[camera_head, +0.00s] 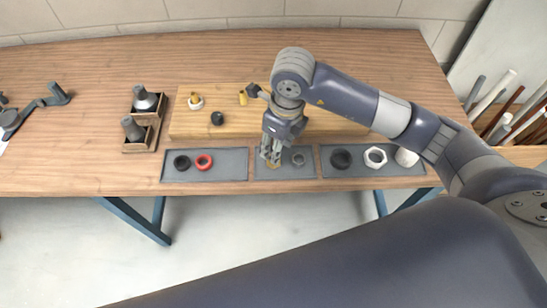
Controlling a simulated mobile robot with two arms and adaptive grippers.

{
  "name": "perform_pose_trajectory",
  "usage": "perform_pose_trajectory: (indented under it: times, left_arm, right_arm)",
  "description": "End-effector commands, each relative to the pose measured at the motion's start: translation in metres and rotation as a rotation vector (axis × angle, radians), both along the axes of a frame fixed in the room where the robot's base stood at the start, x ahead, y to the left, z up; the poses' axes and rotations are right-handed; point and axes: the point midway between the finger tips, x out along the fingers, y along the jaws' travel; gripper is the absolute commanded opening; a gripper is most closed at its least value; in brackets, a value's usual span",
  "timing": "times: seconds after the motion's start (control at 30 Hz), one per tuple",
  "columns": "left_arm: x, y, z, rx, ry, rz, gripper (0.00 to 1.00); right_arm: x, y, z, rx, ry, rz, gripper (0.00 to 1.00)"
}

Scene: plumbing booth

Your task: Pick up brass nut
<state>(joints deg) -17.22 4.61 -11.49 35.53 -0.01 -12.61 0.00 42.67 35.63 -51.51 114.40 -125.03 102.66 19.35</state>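My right gripper (271,157) reaches down from above at the left part of the middle grey tray (311,174). A small brass-coloured piece (273,165), which looks like the brass nut, shows at its fingertips and is partly hidden by them. The fingers look slightly apart, but I cannot tell whether they are closed on the piece or only around it. A grey ring (298,159) lies in the same tray, just right of the gripper. My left gripper is not in view.
The left tray (227,174) holds a black ring (182,162) and a red ring (204,161). The right tray (399,169) holds a black round part, a white hex nut (375,156) and a white round part. Small fittings stand on a wooden board (176,130). Wooden holders (140,143) stand left.

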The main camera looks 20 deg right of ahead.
Motion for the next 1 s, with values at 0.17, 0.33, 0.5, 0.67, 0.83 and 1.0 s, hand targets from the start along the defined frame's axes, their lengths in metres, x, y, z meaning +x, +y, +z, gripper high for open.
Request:
perform_pose_trajectory:
  times: [0.17,0.33,0.5,0.67,0.83,1.0]
  left_arm:
    - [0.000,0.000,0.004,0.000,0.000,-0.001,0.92]
    - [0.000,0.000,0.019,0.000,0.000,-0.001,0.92]
    - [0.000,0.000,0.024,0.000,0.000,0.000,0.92]
    - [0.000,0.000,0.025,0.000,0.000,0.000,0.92]
    - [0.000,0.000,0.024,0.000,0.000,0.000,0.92]
    - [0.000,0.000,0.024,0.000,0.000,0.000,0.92]
  right_arm:
    - [0.001,0.002,-0.013,0.002,0.002,0.000,0.40]
    - [0.004,0.002,-0.033,0.002,0.006,0.000,0.40]
    - [0.008,0.004,-0.057,0.003,0.002,0.001,0.40]
    - [0.009,0.004,-0.064,0.003,0.000,0.001,0.40]
    - [0.009,0.004,-0.064,0.003,0.000,0.002,0.36]
    - [0.009,0.004,-0.064,0.003,0.000,0.002,0.06]
